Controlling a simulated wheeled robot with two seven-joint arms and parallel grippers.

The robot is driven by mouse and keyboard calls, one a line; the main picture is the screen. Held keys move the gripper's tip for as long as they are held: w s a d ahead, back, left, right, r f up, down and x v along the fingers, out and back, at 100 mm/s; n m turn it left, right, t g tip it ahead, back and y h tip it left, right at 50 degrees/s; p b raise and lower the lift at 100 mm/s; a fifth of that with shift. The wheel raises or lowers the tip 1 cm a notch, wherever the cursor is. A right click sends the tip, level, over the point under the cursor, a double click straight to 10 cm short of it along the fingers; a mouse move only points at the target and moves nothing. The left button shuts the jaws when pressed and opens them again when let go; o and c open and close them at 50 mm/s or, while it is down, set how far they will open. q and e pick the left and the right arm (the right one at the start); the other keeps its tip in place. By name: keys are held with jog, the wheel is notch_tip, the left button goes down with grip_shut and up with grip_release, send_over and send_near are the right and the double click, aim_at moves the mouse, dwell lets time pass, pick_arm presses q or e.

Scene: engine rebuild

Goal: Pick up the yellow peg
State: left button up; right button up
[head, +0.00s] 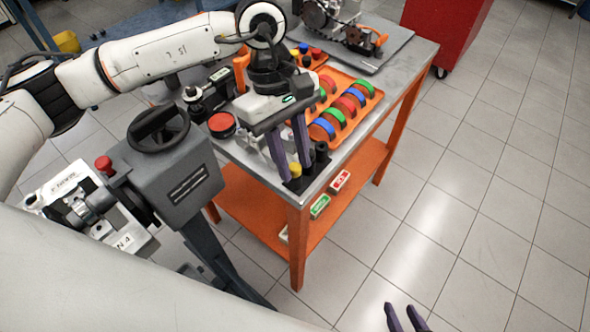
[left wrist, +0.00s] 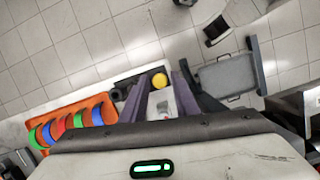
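The yellow peg (head: 295,169) stands at the near corner of the workbench, in a dark holder (head: 297,186). In the left wrist view the yellow peg (left wrist: 159,80) shows as a round top between the fingertips. My left gripper (head: 295,172) points down over that corner with its purple fingers apart, one on each side of the peg in the picture. In the left wrist view my left gripper (left wrist: 161,73) looks open, and I see no finger touching the peg. My right gripper (head: 400,307) shows only its fingertips at the bottom edge, apart and empty.
A black cylinder (head: 321,151) stands close beside the yellow peg. An orange tray (head: 372,106) of coloured half rings lies behind it. A red-topped round part (head: 221,124) is to the left. The bench's lower shelf (head: 263,218) holds small boxes. The floor to the right is clear.

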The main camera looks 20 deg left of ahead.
aim_at(293, 164)
pick_arm(q)
jog(key=shift+c, duration=0.5)
grip_shut()
jog(key=shift+r, duration=0.1)
notch_tip(293, 164, up, 10)
jog(key=b, duration=0.1)
